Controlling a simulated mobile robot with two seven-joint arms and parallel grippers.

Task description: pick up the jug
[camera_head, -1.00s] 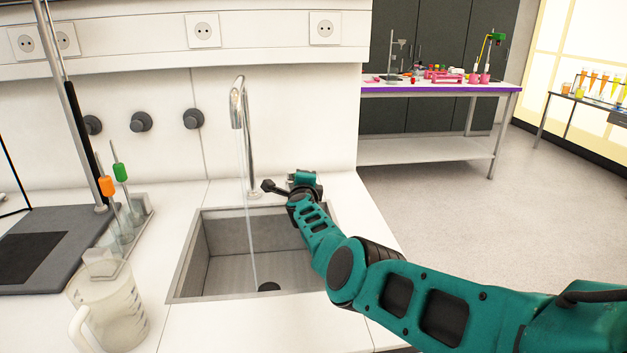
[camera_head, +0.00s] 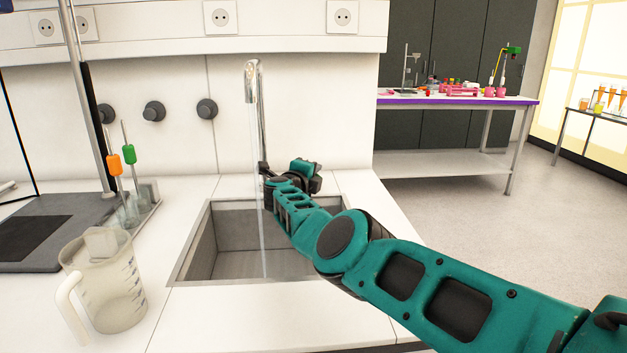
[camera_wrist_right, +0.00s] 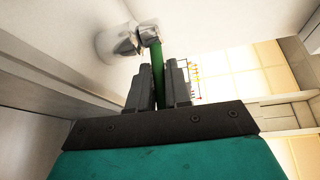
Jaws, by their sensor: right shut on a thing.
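A clear measuring jug (camera_head: 122,290) with a pale handle stands upright on the white counter, left of the sink, at lower left in the head view. My right gripper (camera_head: 265,172) is at the tap (camera_head: 261,115) behind the sink, away from the jug. In the right wrist view my right gripper (camera_wrist_right: 158,75) has its black fingers around a green lever (camera_wrist_right: 158,66) beside the chrome tap body (camera_wrist_right: 148,36). Its fingertips are small and partly hidden in the head view. My left gripper is not in view.
Water runs from the tap into the steel sink (camera_head: 190,262). Behind the jug are a rack (camera_head: 150,212) with orange and green-topped droppers and a grey stand base (camera_head: 75,207). The counter front, right of the jug (camera_head: 270,318), is clear.

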